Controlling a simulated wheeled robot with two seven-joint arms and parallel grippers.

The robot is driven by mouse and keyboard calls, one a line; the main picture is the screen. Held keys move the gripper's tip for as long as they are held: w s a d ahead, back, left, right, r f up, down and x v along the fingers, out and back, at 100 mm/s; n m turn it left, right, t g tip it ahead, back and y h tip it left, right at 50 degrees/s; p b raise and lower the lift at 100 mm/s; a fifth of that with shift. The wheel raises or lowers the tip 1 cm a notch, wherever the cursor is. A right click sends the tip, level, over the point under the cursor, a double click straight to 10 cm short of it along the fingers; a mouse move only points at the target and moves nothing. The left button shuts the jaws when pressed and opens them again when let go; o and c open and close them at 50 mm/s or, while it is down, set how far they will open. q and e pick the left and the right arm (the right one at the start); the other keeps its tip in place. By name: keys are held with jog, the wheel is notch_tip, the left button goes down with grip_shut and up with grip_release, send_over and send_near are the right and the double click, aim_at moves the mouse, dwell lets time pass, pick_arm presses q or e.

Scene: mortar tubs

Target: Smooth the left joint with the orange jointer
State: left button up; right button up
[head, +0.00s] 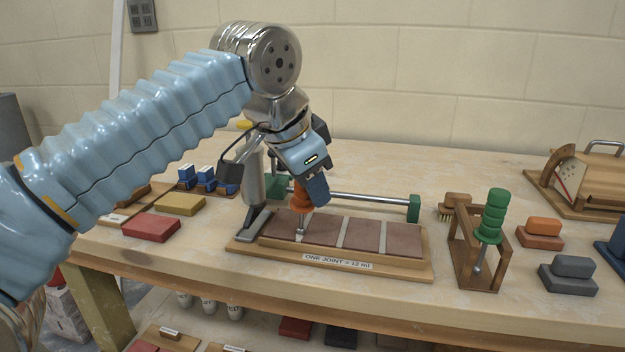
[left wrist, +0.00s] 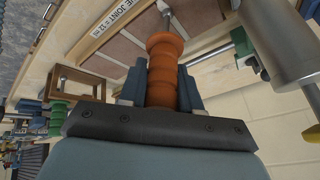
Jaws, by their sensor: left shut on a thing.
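My left gripper (head: 302,198) is shut on the orange jointer (head: 300,200), which points downward over the brick panel (head: 333,265). In the left wrist view the ribbed orange handle of the jointer (left wrist: 166,78) sits between the fingers of the left gripper (left wrist: 163,88). The metal end of the jointer is at the left joint (head: 304,228), between the two leftmost bricks. I cannot tell whether it touches the mortar. The middle joint (head: 345,232) and right joint (head: 383,237) are pale lines in plain view. My right gripper is not in view.
A green-handled jointer (head: 490,215) stands in a wooden rack (head: 475,262) to the right. A metal rail (head: 365,199) with green ends runs behind the panel. A grey cylindrical tool (head: 252,185) stands close left. Red block (head: 151,228) and grey blocks (head: 569,276) lie around.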

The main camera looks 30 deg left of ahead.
pick_arm(q)
jog(key=shift+s, duration=0.15)
jog(key=shift+s+d+f, duration=0.1)
jog(key=shift+s+d, duration=0.1)
jog(key=shift+s, duration=0.4)
notch_tip(320, 180, up, 2)
jog(key=shift+r+p, duration=0.2)
jog(key=shift+p, duration=0.6)
jog(key=shift+r, duration=2.35)
